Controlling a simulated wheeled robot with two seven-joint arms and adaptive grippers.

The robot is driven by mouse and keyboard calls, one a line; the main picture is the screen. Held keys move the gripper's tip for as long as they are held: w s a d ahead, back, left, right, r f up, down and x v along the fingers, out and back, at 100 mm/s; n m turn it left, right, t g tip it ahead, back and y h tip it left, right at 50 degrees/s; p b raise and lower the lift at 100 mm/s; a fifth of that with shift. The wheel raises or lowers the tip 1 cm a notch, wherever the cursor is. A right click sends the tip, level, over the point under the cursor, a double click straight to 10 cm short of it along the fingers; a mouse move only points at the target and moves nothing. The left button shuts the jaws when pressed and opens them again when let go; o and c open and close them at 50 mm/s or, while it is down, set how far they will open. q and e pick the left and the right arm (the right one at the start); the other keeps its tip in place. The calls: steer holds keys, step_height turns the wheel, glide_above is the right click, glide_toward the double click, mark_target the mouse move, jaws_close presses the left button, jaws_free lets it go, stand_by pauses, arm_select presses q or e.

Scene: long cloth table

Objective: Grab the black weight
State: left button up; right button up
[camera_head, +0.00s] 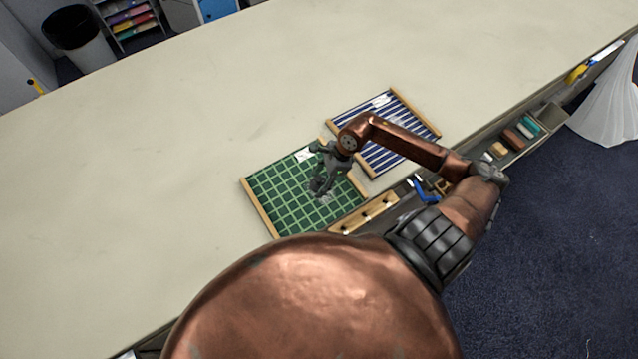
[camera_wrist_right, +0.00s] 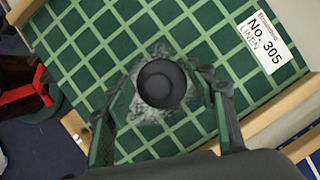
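The black weight (camera_wrist_right: 161,83) is a round dark knob-topped piece in the right wrist view, standing on a green checked cloth panel (camera_wrist_right: 100,45). A greyish worn-looking patch surrounds it on the cloth. My right gripper (camera_wrist_right: 166,88) is open, with one finger on each side of the weight and a visible gap to it. In the head view my right gripper (camera_head: 320,188) is over the green panel (camera_head: 270,190), and I cannot make out the weight apart from it. My left gripper is not in view.
A blue striped panel (camera_head: 408,115) lies beside the green one. A tray along the table edge (camera_head: 480,165) holds a wooden piece (camera_head: 365,213) and small coloured blocks (camera_head: 515,138). A label (camera_wrist_right: 262,45) lies on the green panel. The table's left (camera_head: 130,180) is clear.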

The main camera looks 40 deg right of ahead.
steer(key=c, duration=1.2)
steer(key=shift+c, duration=0.2)
